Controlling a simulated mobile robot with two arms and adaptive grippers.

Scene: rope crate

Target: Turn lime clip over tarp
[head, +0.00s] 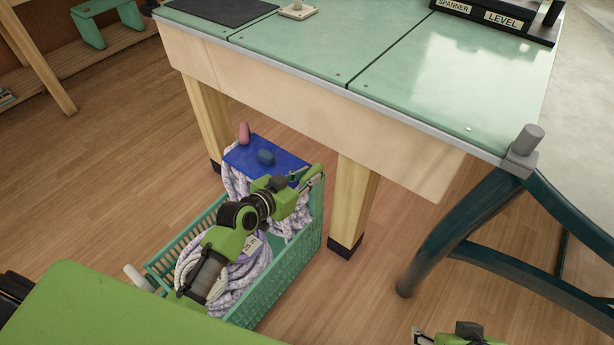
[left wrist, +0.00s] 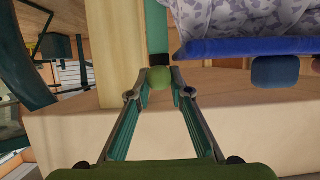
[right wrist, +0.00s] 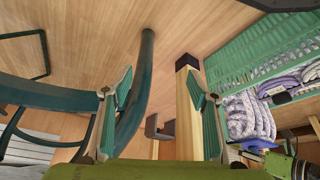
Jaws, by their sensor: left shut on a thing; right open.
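The blue tarp (head: 243,156) lies flat over rope at the far end of the green crate (head: 285,275). It also shows in the left wrist view (left wrist: 225,48). The lime clip (left wrist: 159,78) is a rounded green knob at the tarp's right corner, beside the crate's corner. My left gripper (head: 315,175) reaches over the crate and is shut on it; the fingers hide most of it in the head view. A dark blue clip (head: 266,157) and a pink clip (head: 244,133) sit on the tarp. My right gripper (right wrist: 160,97) is open and empty, away from the crate.
A green-topped workbench (head: 320,50) stands close behind the crate, with a wooden leg (head: 352,205) near its right side. A teal curved frame (head: 450,230) stands to the right. Pale rope (head: 245,275) fills the crate. Wooden floor between them is clear.

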